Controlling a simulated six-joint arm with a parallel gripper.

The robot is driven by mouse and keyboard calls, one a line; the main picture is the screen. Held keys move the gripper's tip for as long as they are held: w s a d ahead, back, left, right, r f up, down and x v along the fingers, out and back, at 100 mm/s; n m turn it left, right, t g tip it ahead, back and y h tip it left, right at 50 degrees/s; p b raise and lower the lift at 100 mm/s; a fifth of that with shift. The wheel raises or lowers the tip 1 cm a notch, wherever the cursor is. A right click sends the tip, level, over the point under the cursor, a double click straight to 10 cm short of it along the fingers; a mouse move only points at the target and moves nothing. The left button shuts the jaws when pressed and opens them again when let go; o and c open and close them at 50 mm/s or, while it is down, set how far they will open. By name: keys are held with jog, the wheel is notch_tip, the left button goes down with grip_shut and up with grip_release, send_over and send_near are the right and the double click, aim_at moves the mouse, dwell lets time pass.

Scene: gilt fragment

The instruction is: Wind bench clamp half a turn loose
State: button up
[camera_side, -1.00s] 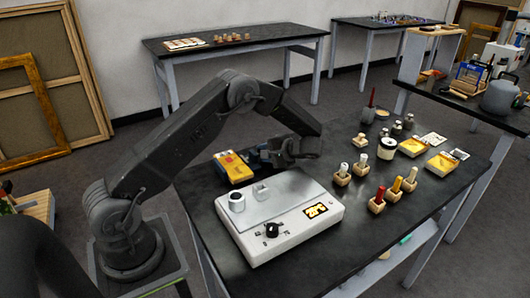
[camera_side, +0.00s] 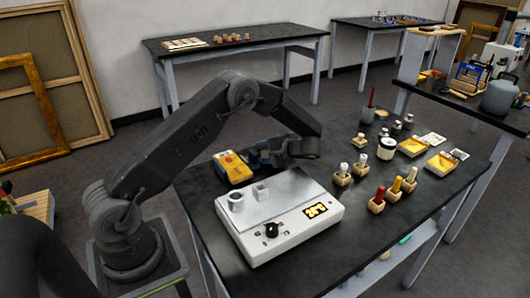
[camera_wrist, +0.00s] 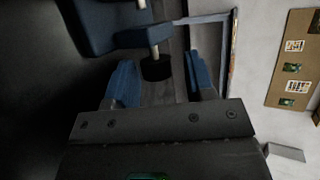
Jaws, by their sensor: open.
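The bench clamp (camera_wrist: 145,36) is blue, with a pale screw ending in a dark round knob (camera_wrist: 156,69) in the wrist view. In the side view the blue clamp (camera_side: 258,157) is partly hidden by my wrist, behind the hotplate box. My gripper (camera_wrist: 158,75) is open, its two blue fingers on either side of the knob in the picture. I see a gap between the knob and each finger; contact is not visible. In the side view my gripper (camera_side: 296,150) is just right of the clamp.
A white box with a dial and display (camera_side: 285,215) stands close in front. A yellow packet (camera_side: 232,167) lies left of the clamp. Small bottles in wooden blocks (camera_side: 378,196) and a pale jar (camera_side: 386,149) stand to the right.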

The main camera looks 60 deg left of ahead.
jog(key=v, duration=0.6)
jog(key=shift+w+d+r, duration=0.15)
jog(key=shift+d+r, duration=0.05)
jog(key=shift+v, duration=0.8)
jog(key=shift+d+f, duration=0.1)
jog(key=shift+f, duration=0.05)
jog(key=shift+a+r+h, duration=0.2)
jog(key=shift+r+h, duration=0.05)
jog(key=shift+h, duration=0.15)
jog(key=w+a+r+m+t+h, duration=0.1)
jog(key=w+a+r+m+h, duration=0.15)
jog(key=r+h, duration=0.6)
jog(key=shift+n+y, duration=0.25)
jog(key=shift+y, duration=0.1)
jog(key=x, duration=1.3)
jog(key=shift+s+a+f, duration=0.15)
jog(key=shift+a+f, duration=0.05)
jog(key=shift+a, duration=0.3)
jog(key=shift+c, duration=0.4)
